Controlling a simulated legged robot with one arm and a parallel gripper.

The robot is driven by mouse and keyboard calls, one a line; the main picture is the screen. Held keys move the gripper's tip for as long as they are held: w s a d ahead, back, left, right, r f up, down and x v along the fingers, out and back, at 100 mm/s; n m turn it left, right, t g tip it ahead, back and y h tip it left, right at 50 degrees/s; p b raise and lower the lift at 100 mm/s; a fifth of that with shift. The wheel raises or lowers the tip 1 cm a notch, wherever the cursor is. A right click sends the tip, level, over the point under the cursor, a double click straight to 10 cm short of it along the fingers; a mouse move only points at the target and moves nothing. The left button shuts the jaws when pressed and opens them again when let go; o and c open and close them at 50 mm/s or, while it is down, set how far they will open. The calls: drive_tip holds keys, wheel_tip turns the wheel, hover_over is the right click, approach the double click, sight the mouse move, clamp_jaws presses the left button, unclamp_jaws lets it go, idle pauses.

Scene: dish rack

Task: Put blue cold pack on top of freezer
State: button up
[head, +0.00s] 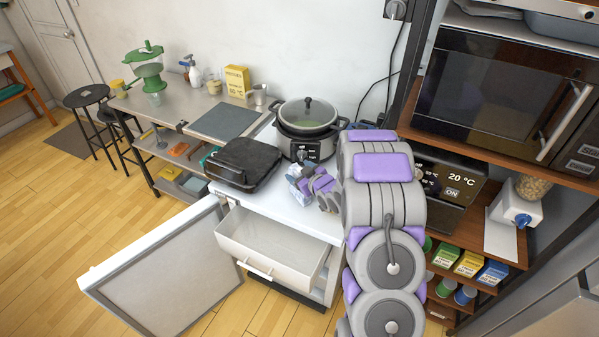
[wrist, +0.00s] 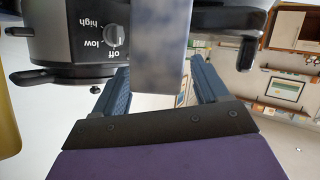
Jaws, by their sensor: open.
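The freezer is the low white unit with a white top (head: 290,212), an open door (head: 165,275) and a pulled-out drawer (head: 270,252). My gripper (head: 306,184) is low over the freezer top, in front of the slow cooker. A pale blue piece, which looks like the cold pack (head: 294,171), shows at its fingertips, partly hidden by the gripper. In the wrist view my gripper (wrist: 160,68) is open, its fingers on either side of the blue-grey cold pack (wrist: 160,45), with gaps on both sides. I cannot tell whether the pack rests on the top.
A slow cooker (head: 307,125) stands behind the gripper, and a black grill (head: 246,162) is to its left, both on the freezer top. A microwave (head: 505,95) is on the shelf at right. A counter (head: 185,98) extends at left. The open door and drawer jut forward.

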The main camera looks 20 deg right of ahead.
drive_tip(key=p+v, duration=0.4)
drive_tip(key=v, duration=1.3)
drive_tip(key=shift+r, duration=0.1)
drive_tip(key=shift+c, duration=0.3)
drive_tip(key=shift+w, duration=0.1)
clamp_jaws()
idle(0.4)
idle(0.8)
